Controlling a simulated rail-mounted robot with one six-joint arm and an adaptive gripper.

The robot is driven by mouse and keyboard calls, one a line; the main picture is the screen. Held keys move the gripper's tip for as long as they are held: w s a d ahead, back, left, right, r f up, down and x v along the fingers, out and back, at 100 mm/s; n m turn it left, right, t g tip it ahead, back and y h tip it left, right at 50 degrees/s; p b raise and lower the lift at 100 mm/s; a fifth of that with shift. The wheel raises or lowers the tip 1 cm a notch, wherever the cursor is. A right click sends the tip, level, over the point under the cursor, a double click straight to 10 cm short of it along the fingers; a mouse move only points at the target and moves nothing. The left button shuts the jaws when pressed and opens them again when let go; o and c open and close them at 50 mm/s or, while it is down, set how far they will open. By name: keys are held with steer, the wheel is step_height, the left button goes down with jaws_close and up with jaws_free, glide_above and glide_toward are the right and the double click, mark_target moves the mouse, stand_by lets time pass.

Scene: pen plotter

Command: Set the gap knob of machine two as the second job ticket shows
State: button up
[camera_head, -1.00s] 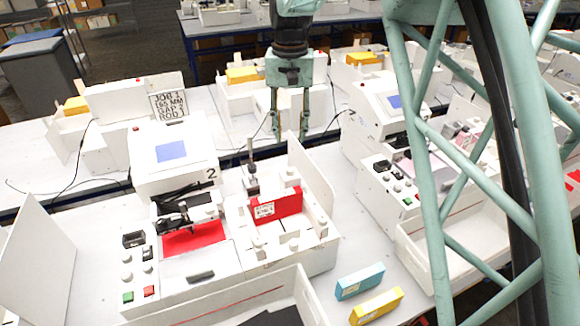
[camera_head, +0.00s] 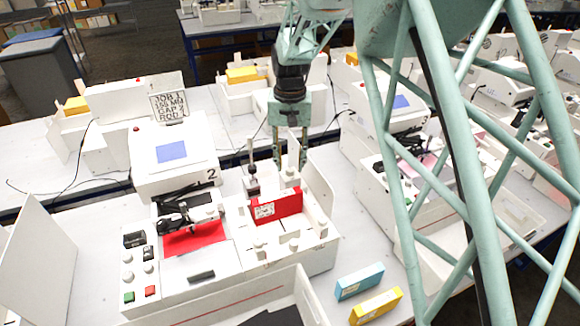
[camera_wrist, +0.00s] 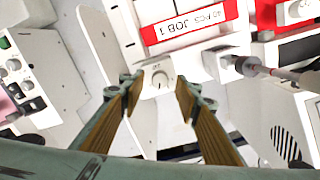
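Machine two (camera_head: 172,178), white with a "2" on its side, stands left of centre in the head view. A ticket (camera_head: 170,105) on top reads JOB 1, with a GAP line that looks like 2. My gripper (camera_head: 290,162) points down, open and empty, at the machine's rear right. In the wrist view, a round white knob (camera_wrist: 160,79) with a dark pointer line shows between the open fingertips (camera_wrist: 158,88). I cannot tell whether they touch it, and its scale is unreadable. More knobs (camera_head: 127,275) sit on the front left panel. No second ticket is legible.
A red pack (camera_head: 277,207) labelled "40 PCS JOB 1" stands in the right tray, close to the gripper; it also shows in the wrist view (camera_wrist: 185,24). An upright rod (camera_head: 252,170) stands just left of the gripper. Blue (camera_head: 360,282) and yellow (camera_head: 376,306) boxes lie front right.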

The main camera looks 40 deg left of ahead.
steer(key=shift+f, duration=0.95)
steer(key=shift+c, duration=0.5)
steer(key=c, duration=0.7)
